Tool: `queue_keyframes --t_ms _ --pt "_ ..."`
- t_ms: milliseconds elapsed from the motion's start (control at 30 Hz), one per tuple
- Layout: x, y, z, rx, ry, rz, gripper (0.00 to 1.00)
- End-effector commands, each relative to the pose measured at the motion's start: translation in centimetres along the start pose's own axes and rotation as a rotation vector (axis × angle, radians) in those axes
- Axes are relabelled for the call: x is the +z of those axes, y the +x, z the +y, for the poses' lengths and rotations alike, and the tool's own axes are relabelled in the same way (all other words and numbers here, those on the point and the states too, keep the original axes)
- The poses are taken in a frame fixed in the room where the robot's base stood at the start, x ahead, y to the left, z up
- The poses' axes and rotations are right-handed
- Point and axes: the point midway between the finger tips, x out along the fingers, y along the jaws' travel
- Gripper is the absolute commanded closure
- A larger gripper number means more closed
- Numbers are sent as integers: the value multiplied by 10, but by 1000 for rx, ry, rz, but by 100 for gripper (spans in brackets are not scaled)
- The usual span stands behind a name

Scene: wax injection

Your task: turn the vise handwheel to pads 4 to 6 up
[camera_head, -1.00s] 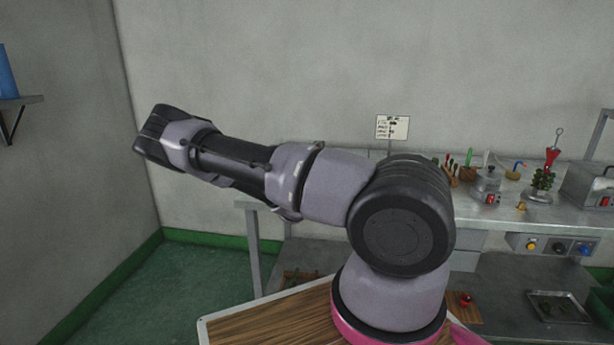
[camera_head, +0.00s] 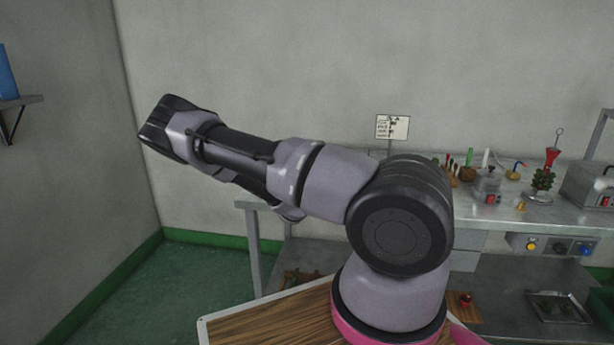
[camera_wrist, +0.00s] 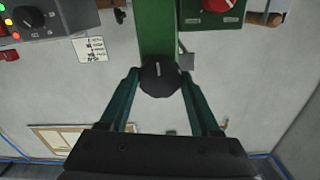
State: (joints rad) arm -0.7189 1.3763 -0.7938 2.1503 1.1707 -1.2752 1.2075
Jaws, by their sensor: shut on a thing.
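In the wrist view, a round black knob with a pale line on its face, which I take for the vise handwheel (camera_wrist: 160,83), sits at the lower end of a green upright part (camera_wrist: 157,38). My gripper (camera_wrist: 159,76) has a dark teal finger on each side of the knob and is shut on it. The pale line points nearly straight up in that picture. No numbered pads can be made out. In the head view, my arm reaches to the upper left, and my gripper and the handwheel are hidden.
The wrist view shows a red dial (camera_wrist: 218,5), a grey control box (camera_wrist: 45,18) and a printed card (camera_wrist: 91,49). In the head view, a steel bench (camera_head: 500,208) with small tools and devices stands right, and a wall shelf (camera_head: 22,101) hangs left.

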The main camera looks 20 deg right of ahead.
Motion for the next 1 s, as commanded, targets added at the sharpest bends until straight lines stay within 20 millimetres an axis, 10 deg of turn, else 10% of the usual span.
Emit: queue_keyframes --t_ms 733,767,833,1000 --pt "3 -2 1 1 49 -6 92" --pt "3 -2 1 2 49 -6 32" --pt "2 -1 1 1 48 -5 6" --pt "1 -1 0 1 48 -3 6"
